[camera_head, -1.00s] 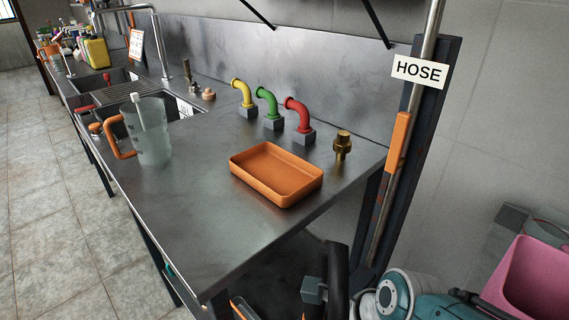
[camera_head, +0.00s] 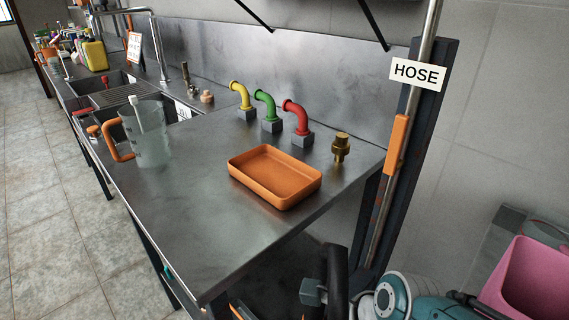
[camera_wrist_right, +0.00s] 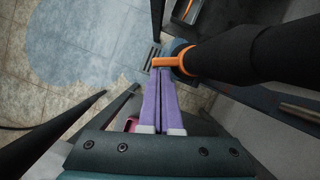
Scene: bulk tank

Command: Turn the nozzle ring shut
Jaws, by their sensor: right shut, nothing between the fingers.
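In the right wrist view an orange ring (camera_wrist_right: 182,60) with a flat tab sits around the end of a thick black nozzle or hose (camera_wrist_right: 245,46). The tab sticks out to the left. My right gripper (camera_wrist_right: 161,72) has its purple fingers shut together and empty. Its fingertips are at the tab in the picture; I cannot tell whether they touch it. In the head view the ring cannot be made out. A dark upright part (camera_head: 336,285) shows at the bottom, and I cannot tell if it is the nozzle. My left gripper is not in view.
A steel counter (camera_head: 215,230) carries an orange tray (camera_head: 275,203), a clear jug (camera_head: 148,135), coloured pipe elbows (camera_head: 294,120) and a brass fitting (camera_head: 341,150). A HOSE sign (camera_head: 417,73) hangs on a post. A pink bin (camera_head: 530,285) is at right. Tiled floor at left is clear.

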